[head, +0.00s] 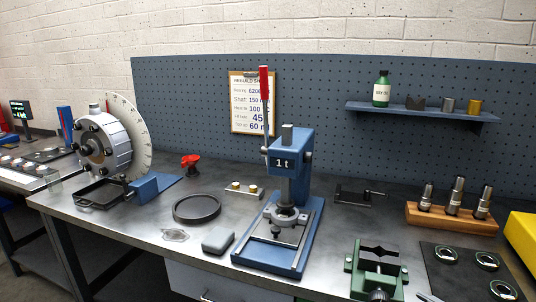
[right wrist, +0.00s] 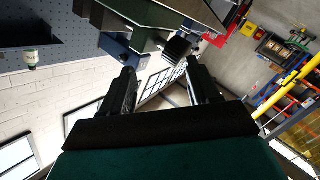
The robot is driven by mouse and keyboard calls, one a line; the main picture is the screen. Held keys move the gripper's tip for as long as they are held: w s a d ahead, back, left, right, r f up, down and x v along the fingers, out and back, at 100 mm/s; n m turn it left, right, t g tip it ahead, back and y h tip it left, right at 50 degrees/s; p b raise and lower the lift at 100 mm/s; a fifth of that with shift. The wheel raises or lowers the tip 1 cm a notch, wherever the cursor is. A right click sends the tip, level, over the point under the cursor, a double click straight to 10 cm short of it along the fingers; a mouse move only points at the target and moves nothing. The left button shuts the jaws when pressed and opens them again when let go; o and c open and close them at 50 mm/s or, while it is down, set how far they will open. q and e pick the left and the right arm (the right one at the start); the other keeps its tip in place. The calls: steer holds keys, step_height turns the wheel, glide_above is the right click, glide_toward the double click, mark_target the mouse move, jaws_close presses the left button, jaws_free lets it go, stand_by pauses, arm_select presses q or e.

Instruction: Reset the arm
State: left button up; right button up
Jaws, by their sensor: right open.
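Neither of my arms shows in the head view. In the right wrist view my right gripper (right wrist: 161,76) is open, its two dark fingers wide apart with nothing held between them. The view is strongly tilted, and the fingers appear in front of the white wall and windows, clear of any object they touch. My left gripper is in no view. On the bench, the blue 1 t arbor press (head: 289,155) stands with its red-handled lever (head: 264,85) pointing up.
The steel bench (head: 130,222) carries a round dial rig (head: 107,145), a black ring (head: 197,208), a grey block (head: 218,240), a green vise (head: 375,268), and a wooden tool block (head: 452,218). A shelf (head: 420,111) with a green bottle (head: 381,90) hangs on the pegboard (head: 200,100).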

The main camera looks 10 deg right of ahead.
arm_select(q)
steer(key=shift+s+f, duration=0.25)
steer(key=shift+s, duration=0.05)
arm_select(e)
steer(key=s+a+f+m+g+h, duration=0.2)
steer(key=s+a+f+m, duration=0.2)
steer(key=a+f, duration=0.3)
steer(key=s+a+f+m+g+h, duration=0.2)
steer(key=a+f, duration=0.5)
steer(key=a, duration=0.7)
steer(key=s+m+h, duration=0.1)
steer(key=s+m, duration=0.1)
steer(key=m, duration=0.1)
steer(key=shift+g, duration=0.4)
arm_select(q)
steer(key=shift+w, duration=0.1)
arm_select(e)
steer(key=shift+f, duration=0.1)
steer(key=shift+c, duration=0.2)
